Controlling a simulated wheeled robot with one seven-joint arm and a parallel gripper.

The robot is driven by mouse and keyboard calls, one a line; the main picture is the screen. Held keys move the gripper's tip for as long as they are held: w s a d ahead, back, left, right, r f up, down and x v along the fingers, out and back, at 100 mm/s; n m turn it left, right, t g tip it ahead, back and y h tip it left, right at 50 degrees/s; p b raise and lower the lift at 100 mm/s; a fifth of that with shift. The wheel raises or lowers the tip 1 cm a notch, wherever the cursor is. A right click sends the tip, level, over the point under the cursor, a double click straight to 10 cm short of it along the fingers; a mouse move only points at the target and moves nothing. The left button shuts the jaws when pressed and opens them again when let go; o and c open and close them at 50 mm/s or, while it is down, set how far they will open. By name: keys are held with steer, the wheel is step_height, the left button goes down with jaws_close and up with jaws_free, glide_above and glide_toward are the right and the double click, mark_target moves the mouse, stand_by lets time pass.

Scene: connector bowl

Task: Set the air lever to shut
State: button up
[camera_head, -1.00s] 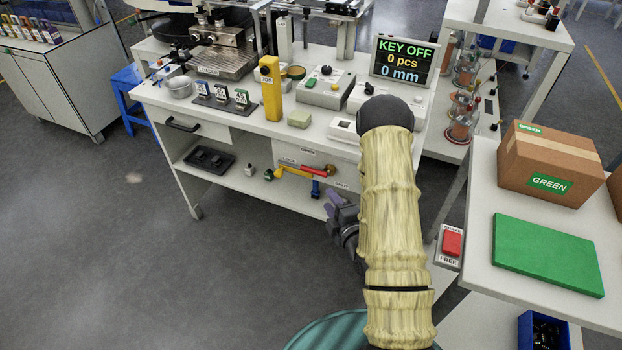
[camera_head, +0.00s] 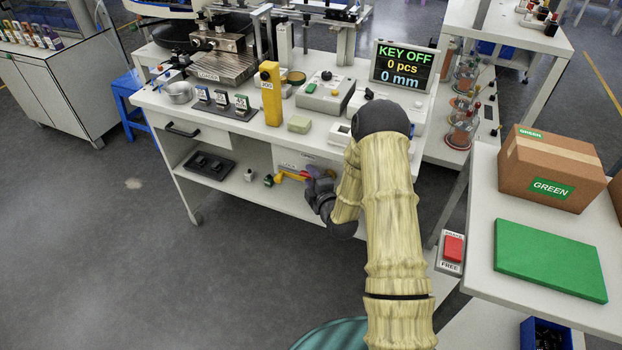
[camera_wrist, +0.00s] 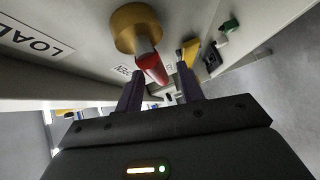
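The air lever (camera_wrist: 152,68) is red and juts from a round brass-coloured hub (camera_wrist: 137,28) in the wrist view. It is on the white panel under the workbench. My gripper (camera_wrist: 160,78) is open, with its dark purple fingers apart on either side of the lever's end. I cannot tell whether either finger touches it. An OPEN label is partly seen by the left finger. In the head view my gripper (camera_head: 319,183) is at the panel and hides most of the lever and the SHUT label.
The bench top (camera_head: 240,140) overhangs the panel. A black tray (camera_head: 209,165) and small fittings sit on the lower shelf at left. A red FREE switch (camera_head: 453,248) and a side table with a green mat (camera_head: 549,258) are at right.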

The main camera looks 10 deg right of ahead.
jaws_close()
steer(key=shift+f+g, duration=0.1)
steer(key=shift+g, duration=0.2)
steer(key=shift+s+d+f+n+g+h+p, duration=0.1)
steer(key=shift+d+f+n+g+h+p, duration=0.1)
steer(key=shift+f+n+g+h+p, duration=0.7)
steer(key=shift+s+d+f+n+g+h+p, duration=0.15)
steer(key=shift+f+n+g+h+p, duration=0.45)
steer(key=shift+n+g, duration=0.5)
steer(key=shift+r, duration=0.15)
